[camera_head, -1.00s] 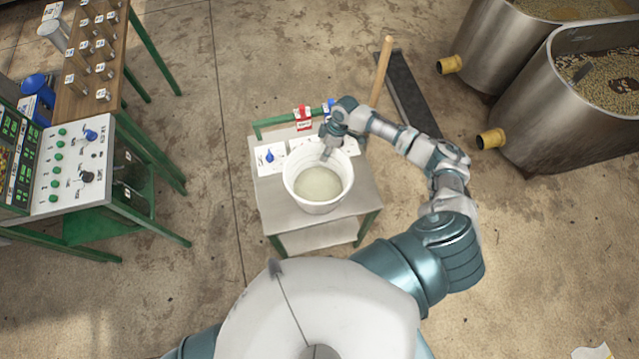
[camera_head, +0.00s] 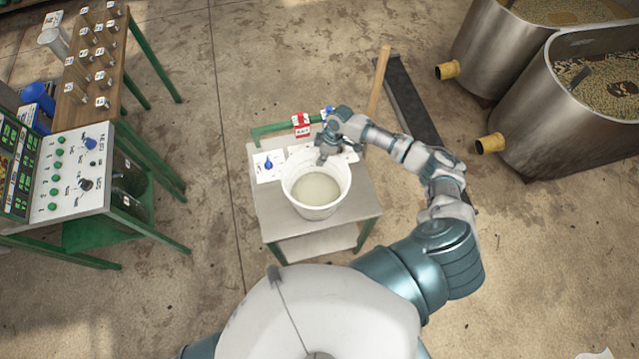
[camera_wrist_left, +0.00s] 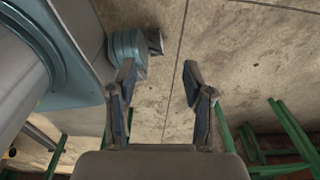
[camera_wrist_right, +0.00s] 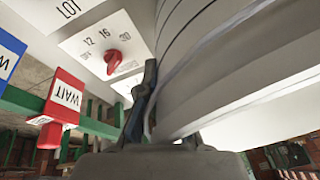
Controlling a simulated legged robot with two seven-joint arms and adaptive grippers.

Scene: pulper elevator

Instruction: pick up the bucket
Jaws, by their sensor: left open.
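The white bucket (camera_head: 316,207) stands upright on a small metal table and holds a cloudy pale liquid. My right gripper (camera_head: 323,157) is at its far rim. In the right wrist view the ribbed bucket wall (camera_wrist_right: 245,65) fills the right side. One finger of my right gripper (camera_wrist_right: 150,100) lies against the outside of the wall; the other is mostly hidden behind the bucket. The fingers stand close together around the wall. My left gripper (camera_wrist_left: 160,85) is open and empty above the floor in the left wrist view; it is not seen in the head view.
A control panel (camera_head: 75,172) is at left, metal tanks (camera_head: 540,120) at right.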

